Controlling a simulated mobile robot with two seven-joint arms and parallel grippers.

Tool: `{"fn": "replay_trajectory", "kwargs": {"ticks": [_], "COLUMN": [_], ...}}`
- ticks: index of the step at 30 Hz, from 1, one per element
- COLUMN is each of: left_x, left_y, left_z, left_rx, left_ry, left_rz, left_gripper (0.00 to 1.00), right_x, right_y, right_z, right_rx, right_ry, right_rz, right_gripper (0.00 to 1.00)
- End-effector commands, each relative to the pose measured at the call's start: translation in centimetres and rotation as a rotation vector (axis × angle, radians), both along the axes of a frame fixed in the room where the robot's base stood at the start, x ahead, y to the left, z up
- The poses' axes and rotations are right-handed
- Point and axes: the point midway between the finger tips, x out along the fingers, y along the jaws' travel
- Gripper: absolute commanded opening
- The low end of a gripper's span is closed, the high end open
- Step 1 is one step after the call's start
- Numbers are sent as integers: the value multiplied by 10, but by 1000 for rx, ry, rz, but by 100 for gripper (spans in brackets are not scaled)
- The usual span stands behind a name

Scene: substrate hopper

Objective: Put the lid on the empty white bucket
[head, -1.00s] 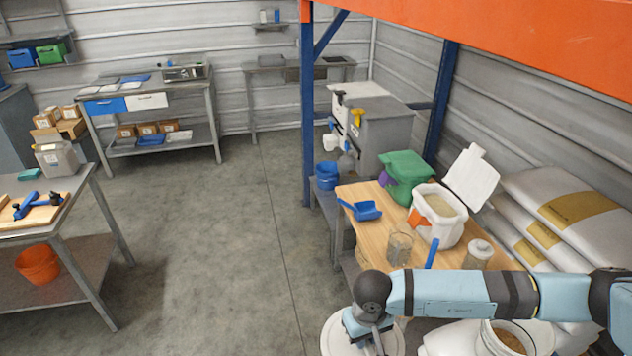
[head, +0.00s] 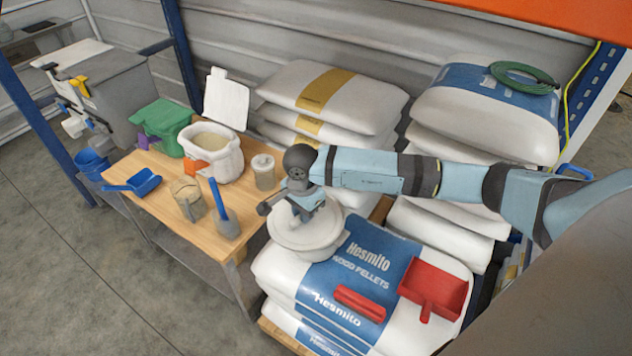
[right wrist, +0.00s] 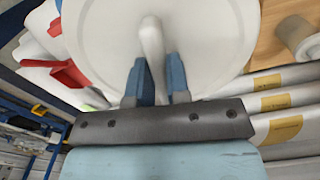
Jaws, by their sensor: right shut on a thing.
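The round white lid (head: 285,232) is at the middle of the head view. My right gripper (head: 304,212) is above it, shut on its raised handle. In the right wrist view the two blue fingers (right wrist: 158,72) stand on either side of the white handle (right wrist: 150,38), and the lid's flat disc (right wrist: 205,45) fills the top. The lid is over the place of the white bucket on the pellet sacks and hides its mouth. I cannot tell whether the lid rests on the rim or hovers just above. My left gripper is not in view.
A wooden table (head: 150,208) at left holds a blue scoop (head: 133,182), jars and an open white container (head: 212,155). A red scoop (head: 435,287) lies on the blue and white pellet sacks (head: 345,290). More sacks (head: 335,95) are stacked behind my right arm.

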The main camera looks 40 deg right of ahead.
Motion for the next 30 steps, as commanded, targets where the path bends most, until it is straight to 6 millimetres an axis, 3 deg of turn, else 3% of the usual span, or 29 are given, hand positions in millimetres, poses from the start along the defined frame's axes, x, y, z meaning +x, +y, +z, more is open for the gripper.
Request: {"fn": "replay_trajectory", "kwargs": {"ticks": [6,13,19,30], "left_x": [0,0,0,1], "left_y": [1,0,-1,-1], "left_z": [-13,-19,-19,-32], "left_rx": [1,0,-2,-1], "left_ry": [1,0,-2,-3], "left_rz": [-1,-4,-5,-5], "left_gripper": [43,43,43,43], "right_x": [34,54,58,58], "right_y": [-35,-63,-73,-74], "right_z": [3,7,8,-12], "right_rx": [1,1,-2,-1], "right_ry": [3,2,3,2], "right_rz": [-708,-1253,-1437,-1451], "right_gripper": [0,0,0,0]}}
